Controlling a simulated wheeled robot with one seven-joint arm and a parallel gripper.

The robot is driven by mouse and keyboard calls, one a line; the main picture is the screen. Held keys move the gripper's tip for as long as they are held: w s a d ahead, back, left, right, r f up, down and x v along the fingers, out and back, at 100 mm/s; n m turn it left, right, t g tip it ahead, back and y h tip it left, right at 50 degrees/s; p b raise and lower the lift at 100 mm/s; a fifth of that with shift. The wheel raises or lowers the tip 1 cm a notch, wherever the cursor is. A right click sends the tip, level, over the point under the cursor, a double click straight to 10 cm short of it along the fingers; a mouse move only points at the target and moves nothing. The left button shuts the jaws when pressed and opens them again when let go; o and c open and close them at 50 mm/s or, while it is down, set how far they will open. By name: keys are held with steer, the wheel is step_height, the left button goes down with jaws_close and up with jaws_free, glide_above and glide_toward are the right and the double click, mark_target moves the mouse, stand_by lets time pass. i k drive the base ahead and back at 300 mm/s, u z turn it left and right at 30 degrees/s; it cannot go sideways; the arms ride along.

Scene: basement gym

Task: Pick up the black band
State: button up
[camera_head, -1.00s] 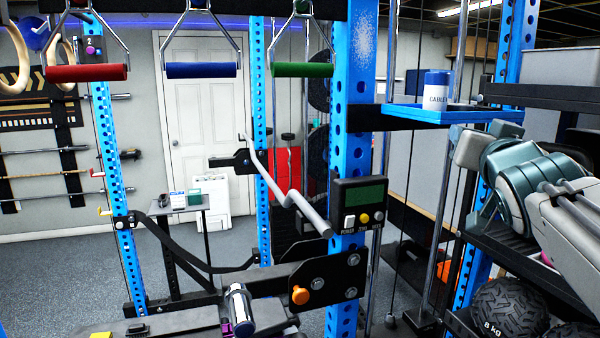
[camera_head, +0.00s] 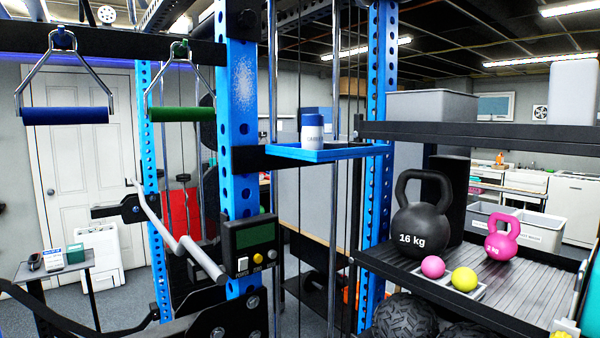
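A black band (camera_head: 22,297) shows at the lower left edge of the head view. It looks like a flat strap sloping down to the right, and its left end is cut off by the picture edge. I cannot tell for sure whether this strap is the band of the task. My gripper is not in view.
A blue rack upright (camera_head: 238,150) with a display box (camera_head: 250,245) stands left of centre. A blue tray (camera_head: 325,153) holds a white-and-blue tub (camera_head: 312,131). A shelf (camera_head: 520,285) at right carries a black kettlebell (camera_head: 420,215), a pink kettlebell (camera_head: 502,240) and two small balls.

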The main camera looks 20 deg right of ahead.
mark_target(351, 144)
steer(key=k, duration=0.5)
steer(key=z, duration=0.95)
steer(key=i, duration=0.75)
steer(key=u, duration=0.55)
